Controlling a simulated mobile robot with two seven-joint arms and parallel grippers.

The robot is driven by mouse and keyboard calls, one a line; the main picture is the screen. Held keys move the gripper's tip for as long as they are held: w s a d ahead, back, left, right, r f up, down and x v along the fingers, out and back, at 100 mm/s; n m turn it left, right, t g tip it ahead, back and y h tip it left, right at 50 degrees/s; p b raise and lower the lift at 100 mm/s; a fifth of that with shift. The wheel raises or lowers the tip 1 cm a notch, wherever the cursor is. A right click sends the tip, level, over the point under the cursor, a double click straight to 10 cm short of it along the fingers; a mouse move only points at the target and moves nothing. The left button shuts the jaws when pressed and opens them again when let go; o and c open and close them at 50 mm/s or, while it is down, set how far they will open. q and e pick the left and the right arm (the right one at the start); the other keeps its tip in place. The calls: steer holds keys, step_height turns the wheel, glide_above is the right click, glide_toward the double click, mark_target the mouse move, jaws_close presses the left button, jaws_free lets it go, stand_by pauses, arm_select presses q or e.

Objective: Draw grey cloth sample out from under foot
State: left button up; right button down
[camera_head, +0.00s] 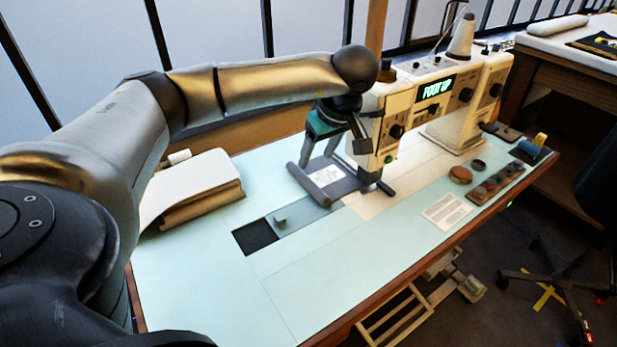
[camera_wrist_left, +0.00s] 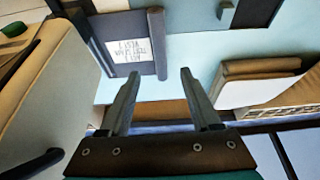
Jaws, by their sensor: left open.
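The grey cloth sample (camera_head: 345,188) lies on the pale blue sewing table, its far right part by the machine's foot (camera_head: 371,180). It bears a white label, and its left edge is a thick roll. The wrist view shows the sample (camera_wrist_left: 90,27) with the roll (camera_wrist_left: 157,45) just beyond my fingertips. My left gripper (camera_head: 325,158) is open and empty, above and behind the sample; both fingers show apart in the wrist view (camera_wrist_left: 160,77). I cannot tell whether the foot touches the cloth. My right gripper is not in view.
The sewing machine (camera_head: 400,110) stands close right of my left gripper; its display reads "FOOT UP". A folded cream cloth stack (camera_head: 205,185) lies left. A dark opening (camera_head: 255,237), a printed card (camera_head: 447,211) and small items occupy the tabletop. The front left of the table is clear.

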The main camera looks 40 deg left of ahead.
mark_target(307, 179)
arm_select(q)
steer(key=b+x, duration=0.2)
steer(key=x, duration=0.4)
steer(key=shift+a+f, duration=0.15)
steer(key=shift+b+x, duration=0.5)
steer(key=shift+x, duration=0.8)
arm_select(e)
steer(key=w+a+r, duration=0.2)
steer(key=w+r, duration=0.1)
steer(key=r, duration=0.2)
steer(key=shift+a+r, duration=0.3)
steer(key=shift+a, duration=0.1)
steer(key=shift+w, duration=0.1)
arm_select(q)
jaws_close()
